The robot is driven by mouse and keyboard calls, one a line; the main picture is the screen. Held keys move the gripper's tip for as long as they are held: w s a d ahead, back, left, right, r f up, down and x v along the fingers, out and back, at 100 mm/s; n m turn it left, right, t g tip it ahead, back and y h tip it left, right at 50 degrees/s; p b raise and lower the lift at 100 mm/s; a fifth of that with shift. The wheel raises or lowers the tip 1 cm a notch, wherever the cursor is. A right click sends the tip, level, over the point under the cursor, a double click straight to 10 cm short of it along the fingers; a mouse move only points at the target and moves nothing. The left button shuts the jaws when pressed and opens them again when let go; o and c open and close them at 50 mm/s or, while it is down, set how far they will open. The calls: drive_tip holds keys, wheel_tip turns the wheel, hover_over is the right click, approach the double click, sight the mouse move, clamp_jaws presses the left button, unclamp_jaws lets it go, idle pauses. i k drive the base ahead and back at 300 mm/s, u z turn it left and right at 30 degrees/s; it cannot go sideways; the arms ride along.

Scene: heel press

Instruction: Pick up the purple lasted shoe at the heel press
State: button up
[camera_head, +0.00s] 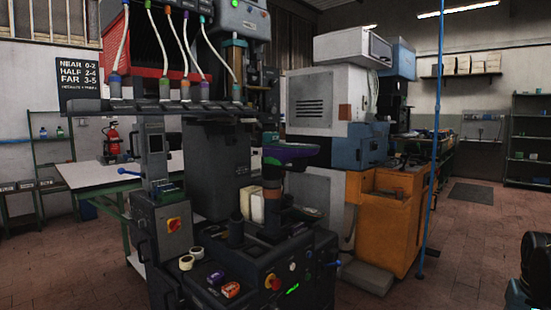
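The purple lasted shoe (290,152) sits on the heel press (215,150), near the middle of the picture. Part of my arm shows at the lower right edge, but my gripper does not show. Nothing is seen touching the shoe.
An orange machine base (385,220) stands right of the press. A thin blue pole (433,150) rises from the floor further right. Tape rolls (187,262) and a small orange box (231,289) lie on the press's front ledge. Brick floor (475,250) at right is clear.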

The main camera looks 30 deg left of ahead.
sight(278, 153)
drive_tip(key=k, duration=1)
drive_tip(key=u, duration=0.95)
drive_tip(key=i, duration=0.95)
drive_tip(key=z, duration=0.05)
